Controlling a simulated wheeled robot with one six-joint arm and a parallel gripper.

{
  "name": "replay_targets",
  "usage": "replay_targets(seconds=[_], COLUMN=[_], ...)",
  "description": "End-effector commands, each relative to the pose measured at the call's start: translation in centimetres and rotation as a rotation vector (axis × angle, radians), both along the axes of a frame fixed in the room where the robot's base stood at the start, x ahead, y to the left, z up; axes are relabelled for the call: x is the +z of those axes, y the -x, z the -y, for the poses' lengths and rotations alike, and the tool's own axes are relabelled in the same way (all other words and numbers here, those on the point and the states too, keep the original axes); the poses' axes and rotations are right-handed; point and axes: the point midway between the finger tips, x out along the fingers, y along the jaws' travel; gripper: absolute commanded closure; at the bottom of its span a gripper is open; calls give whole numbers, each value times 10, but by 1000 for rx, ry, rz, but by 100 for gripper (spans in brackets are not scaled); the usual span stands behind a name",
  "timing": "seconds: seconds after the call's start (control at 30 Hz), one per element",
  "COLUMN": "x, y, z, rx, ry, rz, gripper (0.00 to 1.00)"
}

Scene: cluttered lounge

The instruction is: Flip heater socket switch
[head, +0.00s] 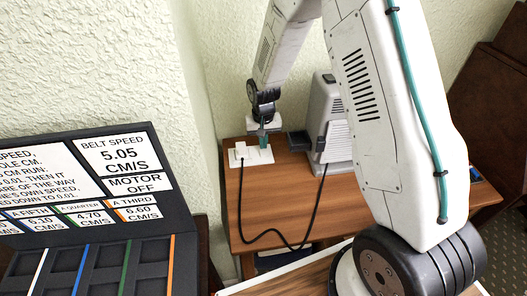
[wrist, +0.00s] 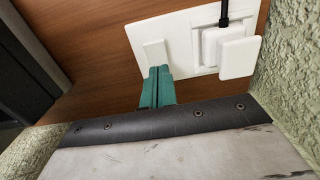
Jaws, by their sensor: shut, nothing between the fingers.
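A white wall socket plate (wrist: 178,44) lies at the back of the wooden surface, against the wall; it also shows in the head view (head: 258,159). A white plug (wrist: 227,48) with a black cable sits in its right half in the wrist view. A raised white switch (wrist: 155,53) is on its left half. My gripper (wrist: 157,72) has teal fingers, shut and empty, with the tips at the near edge of the switch; I cannot tell whether they touch. In the head view my gripper (head: 264,143) is over the plate. The grey-white heater (head: 330,118) stands right of the socket.
The wooden table (head: 280,200) carries the black cable (head: 245,215), which loops from plug to heater. A dark display case (head: 110,235) with a belt-speed board stands at the left. Walls close in behind the socket. Brown furniture (head: 495,100) stands at the far right.

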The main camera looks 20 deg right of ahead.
Motion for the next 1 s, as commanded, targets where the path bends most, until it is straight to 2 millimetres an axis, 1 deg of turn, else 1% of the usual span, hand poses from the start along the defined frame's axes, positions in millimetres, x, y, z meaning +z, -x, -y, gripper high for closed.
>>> replay_targets(seconds=[0.1, 0.7, 0.83, 1.0], x=[10, 58, 63, 64], y=[-1, 0, 0, 0], z=[0, 0, 0, 0], rx=[0, 0, 0, 0], ry=[-1, -1, 0, 0], rz=[2, 2, 1, 0], gripper=[100, 100, 100, 100])
